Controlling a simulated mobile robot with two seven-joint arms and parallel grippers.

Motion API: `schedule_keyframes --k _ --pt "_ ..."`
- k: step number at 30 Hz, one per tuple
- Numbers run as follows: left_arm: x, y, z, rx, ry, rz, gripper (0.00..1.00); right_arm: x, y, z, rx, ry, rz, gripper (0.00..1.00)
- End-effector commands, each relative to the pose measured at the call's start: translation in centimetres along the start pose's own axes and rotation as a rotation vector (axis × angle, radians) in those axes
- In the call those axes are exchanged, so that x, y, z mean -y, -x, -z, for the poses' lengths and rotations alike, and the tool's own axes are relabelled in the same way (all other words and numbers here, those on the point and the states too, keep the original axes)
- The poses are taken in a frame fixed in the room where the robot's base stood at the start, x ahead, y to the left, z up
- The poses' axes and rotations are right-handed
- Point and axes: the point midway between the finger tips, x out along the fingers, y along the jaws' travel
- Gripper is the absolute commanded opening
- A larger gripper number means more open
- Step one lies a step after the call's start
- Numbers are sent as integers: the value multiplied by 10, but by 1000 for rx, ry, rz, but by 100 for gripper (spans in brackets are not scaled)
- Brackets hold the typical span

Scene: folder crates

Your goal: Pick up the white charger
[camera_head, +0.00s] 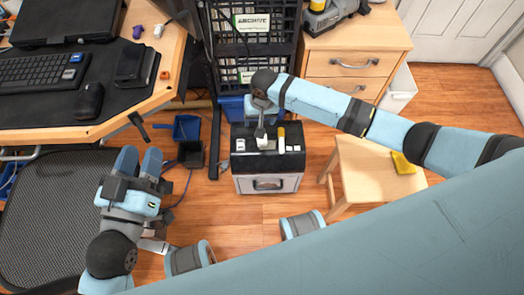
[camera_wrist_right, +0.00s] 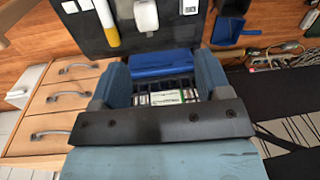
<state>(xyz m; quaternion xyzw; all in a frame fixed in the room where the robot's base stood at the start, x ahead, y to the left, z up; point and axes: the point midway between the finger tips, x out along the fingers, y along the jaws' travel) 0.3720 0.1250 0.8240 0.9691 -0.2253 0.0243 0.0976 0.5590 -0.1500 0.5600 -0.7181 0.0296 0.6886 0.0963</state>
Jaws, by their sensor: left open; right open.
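A white, block-like item that looks like the white charger (camera_head: 266,144) lies on the black top of a small grey cabinet (camera_head: 268,184).
A yellow-and-white cylinder (camera_head: 281,138) and small white pieces (camera_head: 297,149) lie near the charger, with another white item (camera_head: 240,145) at left. A black crate rack (camera_head: 252,70) stands behind. A wooden stool (camera_head: 372,180) is at right, a desk (camera_head: 150,100) at left.

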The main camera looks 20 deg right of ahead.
Motion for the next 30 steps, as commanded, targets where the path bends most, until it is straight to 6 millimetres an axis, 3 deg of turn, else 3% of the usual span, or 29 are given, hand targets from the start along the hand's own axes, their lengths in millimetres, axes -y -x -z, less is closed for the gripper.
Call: schedule_keyframes --k 1,4,8,12,18,26,30 --pt "0 2 -11 -18 4 -8 43 -8 -12 10 5 -21 -34 70" --pt "-2 2 -10 -40 10 -18 43 -17 -12 19 22 -57 -79 70" --pt "-4 3 -7 -63 16 -30 43 -22 -21 22 32 -74 -101 70" --pt "-8 2 -6 -91 26 -52 43 -24 -48 21 33 -75 -102 70" --pt "-4 1 -30 -7 29 -55 43 -27 -83 20 31 -74 -102 70" --pt "-2 1 -44 44 30 -59 43 -28 -102 18 30 -73 -100 70" --pt "1 2 -68 112 29 -66 43 -24 -126 12 29 -72 -100 70"
